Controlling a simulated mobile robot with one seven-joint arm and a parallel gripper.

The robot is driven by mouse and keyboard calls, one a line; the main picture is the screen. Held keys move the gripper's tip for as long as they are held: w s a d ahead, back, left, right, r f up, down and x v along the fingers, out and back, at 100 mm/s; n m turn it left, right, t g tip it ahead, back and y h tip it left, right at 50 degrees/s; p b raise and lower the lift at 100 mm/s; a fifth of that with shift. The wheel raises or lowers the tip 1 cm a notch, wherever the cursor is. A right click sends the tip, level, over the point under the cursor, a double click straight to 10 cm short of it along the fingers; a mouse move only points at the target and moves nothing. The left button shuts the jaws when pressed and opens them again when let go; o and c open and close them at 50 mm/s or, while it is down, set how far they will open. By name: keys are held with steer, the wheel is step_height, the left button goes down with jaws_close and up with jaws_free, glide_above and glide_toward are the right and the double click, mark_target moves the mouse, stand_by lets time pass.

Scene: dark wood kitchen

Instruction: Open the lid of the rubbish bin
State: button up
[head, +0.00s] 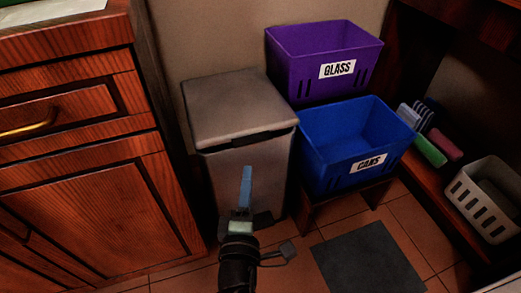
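The rubbish bin (215,175) is a grey, box-shaped bin standing on the floor between the wooden cabinet and the crates. Its flat grey lid (235,105) lies down over the top, with a dark notch under the front edge. My gripper (246,172) shows in front of the bin's front face, lower than the lid in the picture. A blue, upright part shows at its end, above dark parts of my arm. I cannot tell whether it touches the bin or how its fingers are set. I see nothing held in it.
A wooden cabinet (90,190) stands close on the left. A dark mat (370,262) lies on the tiles.

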steer(key=w+d+f+b, duration=0.1)
steer(key=w+f+b, duration=0.1)
steer(key=w, duration=1.1)
steer(key=shift+b, duration=0.45)
jaws_close()
stand_by(0.9)
